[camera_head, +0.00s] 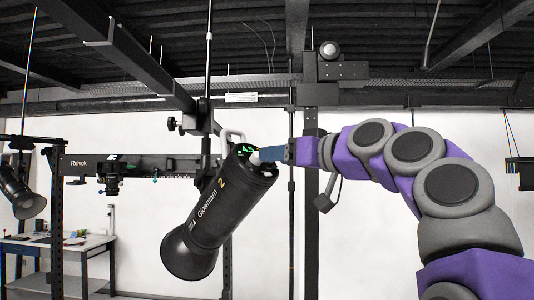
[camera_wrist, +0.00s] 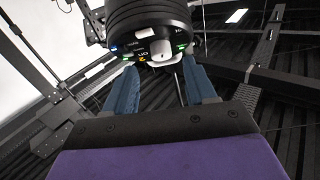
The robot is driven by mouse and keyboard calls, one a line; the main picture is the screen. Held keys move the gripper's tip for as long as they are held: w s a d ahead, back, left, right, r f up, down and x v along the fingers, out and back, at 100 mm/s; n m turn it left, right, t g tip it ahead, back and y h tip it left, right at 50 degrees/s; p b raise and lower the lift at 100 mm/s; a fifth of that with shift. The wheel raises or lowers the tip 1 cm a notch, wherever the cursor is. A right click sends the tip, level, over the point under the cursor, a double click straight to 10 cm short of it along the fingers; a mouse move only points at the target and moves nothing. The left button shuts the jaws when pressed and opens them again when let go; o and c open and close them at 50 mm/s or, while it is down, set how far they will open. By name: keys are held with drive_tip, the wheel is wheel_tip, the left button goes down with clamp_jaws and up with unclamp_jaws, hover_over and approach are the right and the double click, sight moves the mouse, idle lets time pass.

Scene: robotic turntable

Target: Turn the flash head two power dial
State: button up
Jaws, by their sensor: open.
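The black cylindrical flash head (camera_head: 212,212), marked with a yellow 2, hangs tilted from its mount, its wide front end low and left. A green display glows on its upper back end. A white power dial (camera_head: 256,158) sticks out beside that display. In the wrist view the dial (camera_wrist: 161,48) shows as a white knob on the back panel, between the tips of my two blue fingers. My gripper (camera_head: 268,154) is open, with its fingers reaching to the dial from the right. I cannot tell whether either finger touches the dial.
A white handle (camera_head: 232,137) stands at the flash head's upper back. A dark horizontal rail (camera_head: 150,166) and an upright pole run behind it. Another lamp (camera_head: 22,192) hangs at the far left, above a workbench (camera_head: 62,249). The space right of the flash head, below my arm, is largely clear.

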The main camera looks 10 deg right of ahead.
sight(266, 175)
drive_tip(key=x, duration=0.4)
drive_tip(key=shift+a+p, duration=0.15)
drive_tip(key=shift+p, duration=0.25)
clamp_jaws()
